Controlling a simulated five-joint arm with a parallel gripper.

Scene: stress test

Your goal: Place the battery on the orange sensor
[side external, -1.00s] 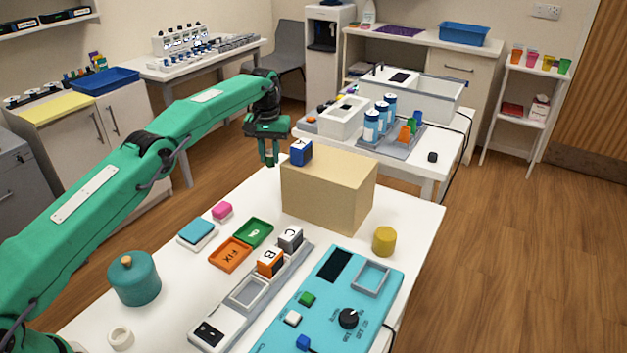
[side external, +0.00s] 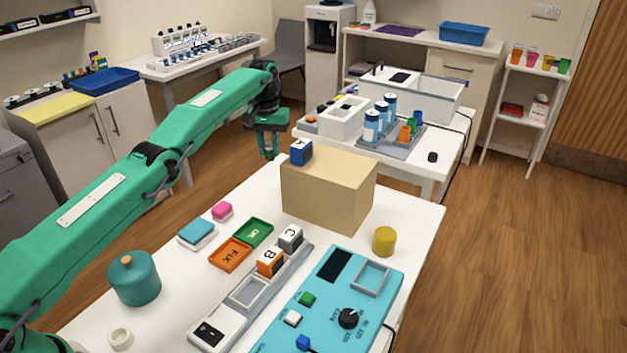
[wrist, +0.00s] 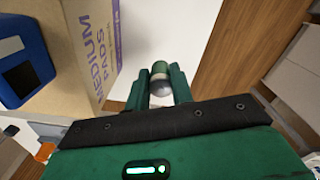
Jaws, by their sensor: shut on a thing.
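The orange sensor (side external: 270,262) is an orange block with a white top marked B, in the long white rack on the table. My gripper (side external: 269,152) is left of and beyond the cardboard box, held in the air. In the wrist view my gripper (wrist: 161,88) is shut on a small round battery (wrist: 160,89), green with a silvery end, between its fingertips. The battery cannot be made out in the side view. My gripper is well apart from the orange sensor.
A blue block marked A (side external: 301,152) sits on the cardboard box (side external: 328,195), close to my gripper. A grey block marked C (side external: 290,238) stands beside the orange one. An orange FIX tray (side external: 231,255), green OK tray (side external: 254,233) and turquoise panel (side external: 335,300) lie nearby.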

